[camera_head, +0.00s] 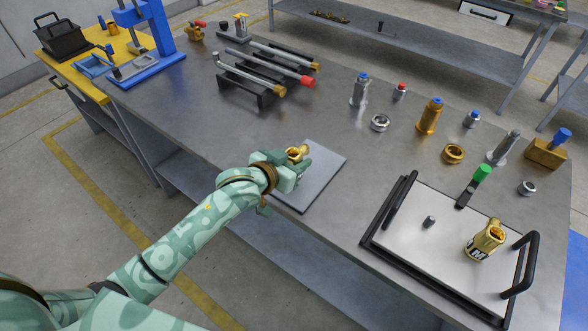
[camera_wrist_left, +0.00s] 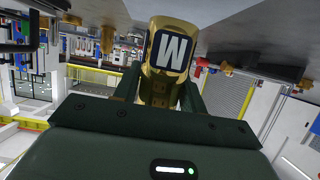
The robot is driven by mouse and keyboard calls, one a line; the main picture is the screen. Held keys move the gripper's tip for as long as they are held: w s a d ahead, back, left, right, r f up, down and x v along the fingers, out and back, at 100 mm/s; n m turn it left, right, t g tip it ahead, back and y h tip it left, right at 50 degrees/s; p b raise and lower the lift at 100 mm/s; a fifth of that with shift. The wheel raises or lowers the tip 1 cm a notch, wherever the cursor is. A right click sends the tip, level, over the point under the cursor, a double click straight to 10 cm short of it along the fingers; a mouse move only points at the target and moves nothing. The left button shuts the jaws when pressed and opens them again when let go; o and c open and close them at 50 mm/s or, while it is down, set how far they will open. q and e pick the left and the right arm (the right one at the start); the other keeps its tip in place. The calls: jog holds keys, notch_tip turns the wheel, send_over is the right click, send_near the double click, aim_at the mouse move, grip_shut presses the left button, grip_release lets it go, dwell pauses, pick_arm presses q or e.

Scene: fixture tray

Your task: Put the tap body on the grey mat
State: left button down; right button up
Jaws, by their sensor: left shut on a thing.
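The grey mat (camera_head: 325,163) lies flat near the front edge of the workbench in the head view. My left gripper (camera_head: 296,162) is over the mat and shut on a brass tap body (camera_head: 298,152). In the left wrist view this tap body (camera_wrist_left: 173,52) sits between the fingers, with a dark label bearing a white letter. I cannot tell whether its base touches the mat. A second brass tap body (camera_head: 484,238), also labelled, stands on the fixture tray (camera_head: 410,245) at the right. My right gripper is not in view.
The tray has two black handles and a small peg (camera_head: 429,222). Brass and chrome fittings (camera_head: 429,115) stand along the back right. A rack with pipes (camera_head: 262,75) stands behind the mat. The bench around the mat is clear.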

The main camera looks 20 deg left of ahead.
pick_arm(q)
notch_tip(320, 180, down, 3)
jog(key=shift+w+f+b, duration=0.1)
jog(key=shift+f+b, duration=0.05)
jog(key=shift+b, duration=0.45)
jog(key=c, duration=0.8)
grip_release()
jog(key=shift+f, duration=0.1)
jog(key=shift+s+r, duration=0.2)
jog(key=p+v, duration=0.3)
jog(key=v, duration=0.8)
jog(key=shift+s+a+r, duration=0.2)
jog(key=shift+s+a, duration=0.05)
jog(key=shift+s, duration=0.05)
jog(key=shift+f, duration=0.1)
